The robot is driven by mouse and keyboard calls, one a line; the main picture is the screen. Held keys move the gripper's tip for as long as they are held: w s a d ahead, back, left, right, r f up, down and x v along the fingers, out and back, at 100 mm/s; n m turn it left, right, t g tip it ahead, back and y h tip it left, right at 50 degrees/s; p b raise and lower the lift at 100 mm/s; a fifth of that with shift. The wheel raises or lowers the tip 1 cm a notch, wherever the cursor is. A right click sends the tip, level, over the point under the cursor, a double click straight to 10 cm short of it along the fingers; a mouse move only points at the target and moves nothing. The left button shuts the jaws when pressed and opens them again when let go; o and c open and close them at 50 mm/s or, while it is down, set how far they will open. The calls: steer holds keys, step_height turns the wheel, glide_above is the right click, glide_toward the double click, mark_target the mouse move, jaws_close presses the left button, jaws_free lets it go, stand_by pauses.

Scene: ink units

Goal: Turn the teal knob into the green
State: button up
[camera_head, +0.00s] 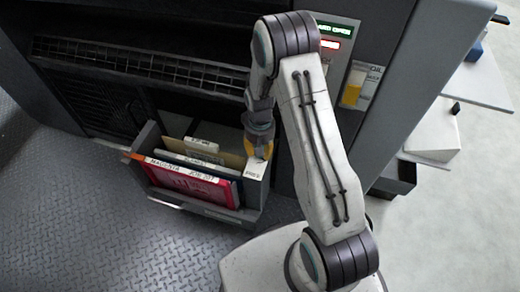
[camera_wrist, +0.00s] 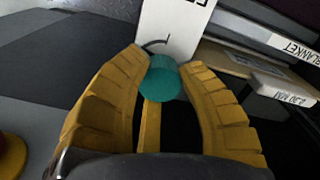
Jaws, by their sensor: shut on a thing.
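The teal knob (camera_wrist: 165,80) shows in the wrist view, round, in front of a white plate (camera_wrist: 178,25) with dark lettering and a dark curved line. No green zone shows on the visible part of the plate, and I cannot tell where the knob points. My gripper (camera_wrist: 166,62) has its yellow fingers on both sides of the knob, shut on it. In the head view my gripper (camera_head: 260,145) is at the right end of the open drawer (camera_head: 225,214), and the knob is hidden there.
The drawer holds upright folders, with a red one (camera_head: 185,183) in front. A dark machine with a grille (camera_head: 130,64) stands behind. A lit green display (camera_head: 334,30) and a yellow gauge (camera_head: 352,88) are on its panel. Metal floor (camera_head: 80,230) is clear at left.

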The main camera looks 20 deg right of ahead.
steer(key=n, duration=0.4)
steer(key=shift+f+n, duration=0.1)
steer(key=shift+n, duration=1.7)
steer(key=shift+a, duration=0.1)
steer(key=o, duration=1.2)
step_height(320, 180, up, 12)
